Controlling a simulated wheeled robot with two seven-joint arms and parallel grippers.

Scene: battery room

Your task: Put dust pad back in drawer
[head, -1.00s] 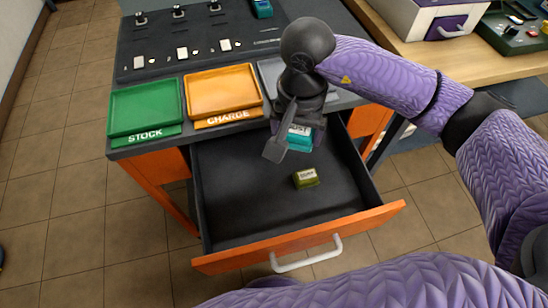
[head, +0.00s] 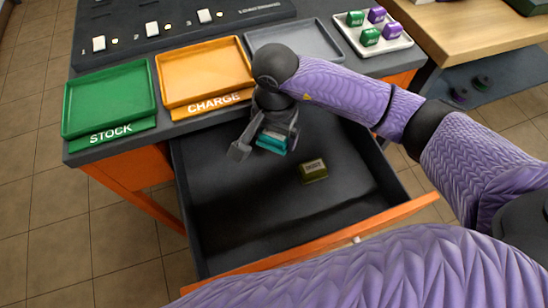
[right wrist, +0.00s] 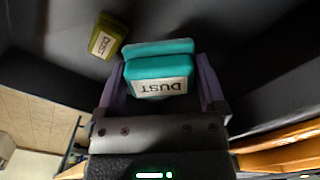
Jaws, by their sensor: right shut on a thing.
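The teal dust pad (head: 271,142) is in my right gripper (head: 265,148), inside the open drawer (head: 225,205). In the right wrist view the pad (right wrist: 160,68) sits between both fingers, its DUST label showing. Whether it touches the drawer floor I cannot tell. An olive-green labelled pad (head: 313,171) lies on the drawer floor, to the right of the held one; it also shows in the right wrist view (right wrist: 106,36), apart from the gripper. My left gripper is not in view.
A green STOCK tray (head: 108,97), an orange CHARGE tray (head: 203,72) and a grey tray (head: 295,40) stand on the bench above the drawer. A white tray (head: 400,46) holds several green and purple blocks. The drawer's front and left floor are clear.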

